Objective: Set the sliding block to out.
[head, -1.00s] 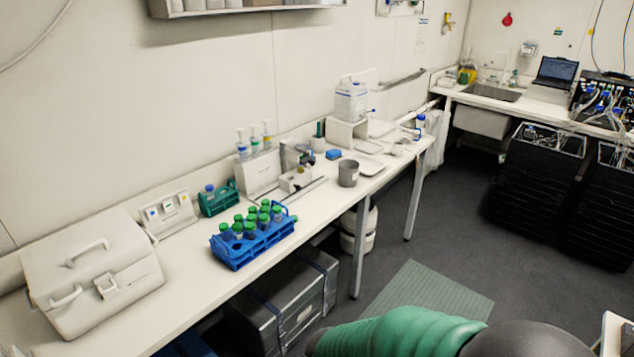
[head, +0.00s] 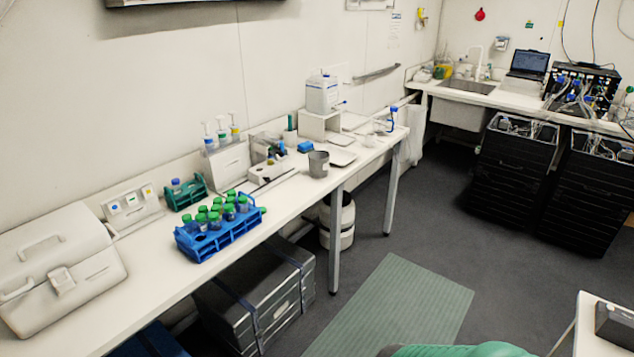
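A small white block-like fixture (head: 262,174) sits on the long wall bench, with a thin dark-edged rail (head: 274,183) running along its front side. It may be the sliding block, but it is too small and far to tell its position on the rail. A small apparatus with dark parts (head: 268,149) stands right behind it. Neither of my grippers is in view.
On the long bench (head: 150,283) stand a white case (head: 58,262), a blue rack (head: 218,237) of green-capped tubes, a green rack (head: 187,193) and a grey cup (head: 318,164). A dark chest (head: 255,300) is under it. A green mat (head: 405,305) lies on open floor.

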